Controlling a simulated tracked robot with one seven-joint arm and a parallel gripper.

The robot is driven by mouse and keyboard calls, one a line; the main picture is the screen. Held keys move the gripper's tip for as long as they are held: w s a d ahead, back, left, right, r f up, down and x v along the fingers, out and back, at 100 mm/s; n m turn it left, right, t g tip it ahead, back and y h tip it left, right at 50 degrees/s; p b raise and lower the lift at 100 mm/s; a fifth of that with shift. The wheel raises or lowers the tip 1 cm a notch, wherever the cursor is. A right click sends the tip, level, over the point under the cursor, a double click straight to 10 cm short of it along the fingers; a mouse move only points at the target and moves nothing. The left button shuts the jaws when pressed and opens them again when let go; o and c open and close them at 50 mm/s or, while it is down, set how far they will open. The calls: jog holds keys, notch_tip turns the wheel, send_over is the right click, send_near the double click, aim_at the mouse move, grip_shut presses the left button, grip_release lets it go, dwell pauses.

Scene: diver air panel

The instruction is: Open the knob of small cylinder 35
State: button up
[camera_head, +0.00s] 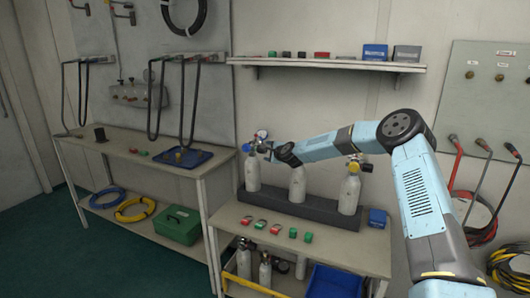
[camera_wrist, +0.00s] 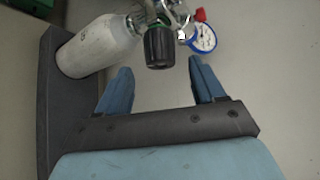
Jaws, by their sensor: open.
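Three white cylinders stand in a dark rack (camera_head: 285,205) on the bench: a left one (camera_head: 252,173) with a blue part at its valve and a gauge (camera_head: 262,134), a middle one (camera_head: 298,184) with its top hidden by my arm, and a right one (camera_head: 349,194) with a yellow top. I cannot read any number 35. My gripper (camera_wrist: 160,72) is open in the wrist view. A black knob with a green ring (camera_wrist: 158,46) lies just ahead of and between its fingertips. The knob's cylinder (camera_wrist: 98,46) is at upper left; a blue-rimmed gauge (camera_wrist: 203,37) is beyond the right finger.
A red part (camera_wrist: 201,14) sits above the blue-rimmed gauge. Red and green items (camera_head: 276,228) lie along the bench front, and a blue box (camera_head: 378,218) stands right of the rack. A shelf (camera_head: 325,64) runs behind. More cylinders (camera_head: 265,270) stand underneath.

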aim_at(265, 153)
jog(key=shift+x, duration=2.55)
jog(key=shift+c, duration=0.3)
jog(key=shift+f, duration=0.1)
jog(key=c, duration=1)
jog(key=shift+s, duration=0.1)
jog(key=n+t, duration=0.3)
jog(key=shift+f+y, duration=0.15)
jog(key=shift+y, duration=0.15)
jog(key=n+t+y, duration=0.1)
jog(key=n, duration=0.1)
jog(key=n+t+y, duration=0.1)
jog(key=n, duration=0.1)
jog(key=shift+n+t, duration=0.3)
jog(key=shift+n, duration=0.1)
jog(key=shift+y, duration=0.3)
